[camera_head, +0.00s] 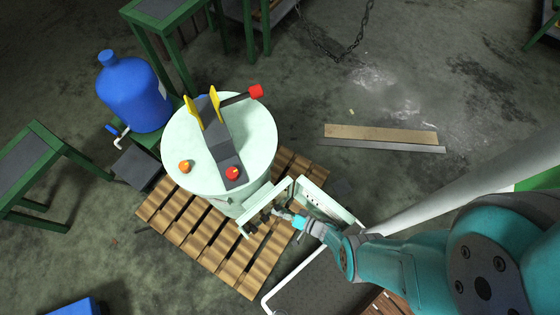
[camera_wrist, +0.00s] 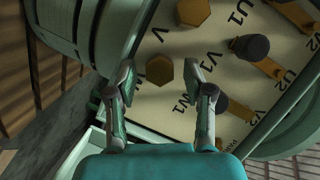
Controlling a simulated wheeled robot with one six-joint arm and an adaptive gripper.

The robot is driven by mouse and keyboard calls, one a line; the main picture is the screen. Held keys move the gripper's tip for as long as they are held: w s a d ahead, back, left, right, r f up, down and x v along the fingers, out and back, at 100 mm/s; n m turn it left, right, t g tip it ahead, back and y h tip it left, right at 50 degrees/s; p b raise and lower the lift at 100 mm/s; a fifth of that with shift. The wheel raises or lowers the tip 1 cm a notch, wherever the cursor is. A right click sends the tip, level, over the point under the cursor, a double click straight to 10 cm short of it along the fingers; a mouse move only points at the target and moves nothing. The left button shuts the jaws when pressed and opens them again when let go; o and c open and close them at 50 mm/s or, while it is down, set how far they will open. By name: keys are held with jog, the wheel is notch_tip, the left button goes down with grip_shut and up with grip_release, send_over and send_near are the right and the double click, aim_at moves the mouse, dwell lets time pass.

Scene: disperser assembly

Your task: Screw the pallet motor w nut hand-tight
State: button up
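A pale green motor (camera_head: 222,130) stands on a wooden pallet (camera_head: 190,229), with an opened terminal box (camera_head: 322,202) on its lower right side. My gripper (camera_head: 280,213) reaches into this box. In the wrist view, a brass hex nut (camera_wrist: 160,70) sits on the cream terminal board (camera_wrist: 150,101), near the label W1. My gripper's two fingers (camera_wrist: 160,76) are spread, one on each side of this nut, with a visible gap on both sides. Another brass hex nut (camera_wrist: 194,11) sits above it. Whether the fingertips are level with the nut is unclear.
Dark-capped terminals with brass strips (camera_wrist: 251,47) lie right of the nut. The box's raised walls and the motor's ribbed body (camera_wrist: 75,30) are close to my fingers. A blue tank (camera_head: 134,94) stands left of the motor. Boards (camera_head: 381,134) lie on the floor.

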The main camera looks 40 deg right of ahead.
jog(key=shift+a+n, duration=0.1)
jog(key=shift+n, duration=0.2)
dwell(0.4)
jog(key=shift+a+r+n+g+h, duration=0.1)
jog(key=shift+a+n+g+h, duration=0.05)
jog(key=shift+n+h, duration=1.15)
jog(key=shift+a+n+g+h, duration=0.2)
jog(key=shift+n+h, duration=0.65)
jog(key=shift+n, duration=1)
jog(key=shift+a+r+n+g+h, duration=0.1)
jog(key=shift+n+g+h, duration=0.05)
jog(key=shift+n+h, duration=1.15)
jog(key=shift+n, duration=0.55)
